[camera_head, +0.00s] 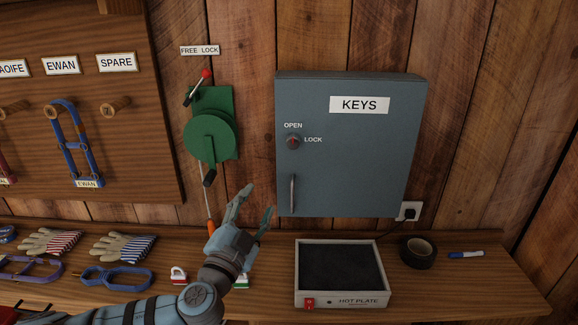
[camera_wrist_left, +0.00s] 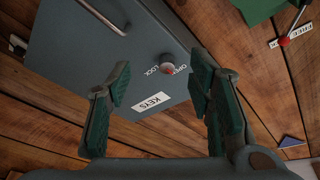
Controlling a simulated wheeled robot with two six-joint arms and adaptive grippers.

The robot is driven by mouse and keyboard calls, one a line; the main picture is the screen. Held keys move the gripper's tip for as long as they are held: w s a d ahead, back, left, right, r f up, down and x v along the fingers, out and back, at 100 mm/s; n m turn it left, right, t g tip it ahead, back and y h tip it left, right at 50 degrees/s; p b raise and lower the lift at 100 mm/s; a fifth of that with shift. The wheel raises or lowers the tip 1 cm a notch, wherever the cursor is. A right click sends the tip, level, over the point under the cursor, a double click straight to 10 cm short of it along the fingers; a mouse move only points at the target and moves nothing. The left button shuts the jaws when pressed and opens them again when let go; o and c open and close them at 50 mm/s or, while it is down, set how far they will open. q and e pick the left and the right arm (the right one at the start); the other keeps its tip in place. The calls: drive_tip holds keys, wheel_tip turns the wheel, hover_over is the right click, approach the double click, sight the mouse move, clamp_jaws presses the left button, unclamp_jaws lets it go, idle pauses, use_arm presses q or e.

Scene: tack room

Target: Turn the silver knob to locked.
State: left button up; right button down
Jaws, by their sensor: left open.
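The small round knob (camera_head: 294,142) is on the door of the grey KEYS cabinet (camera_head: 350,180), with OPEN printed above it and LOCK to its right. It looks silvery with a reddish face; its pointer is too small to read. In the left wrist view the knob (camera_wrist_left: 171,63) shows beyond the fingers, between their tips. My left gripper (camera_head: 259,198) is open and empty, below and left of the knob and apart from the cabinet. In the wrist view the left gripper (camera_wrist_left: 159,61) has its two fingers wide apart. My right gripper is not in view.
A vertical handle (camera_head: 292,194) is on the door below the knob. A green crank device (camera_head: 211,135) is on the wall to the left. A hot plate (camera_head: 341,299) stands on the bench below the cabinet, with black tape (camera_head: 418,252) to its right.

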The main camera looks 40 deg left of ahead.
use_arm(q)
drive_tip(key=m+t+h, duration=0.2)
approach(292, 144)
drive_tip(key=p+x, duration=0.2)
drive_tip(key=x, duration=0.6)
drive_tip(key=shift+w, duration=0.25)
drive_tip(key=shift+c, duration=0.5)
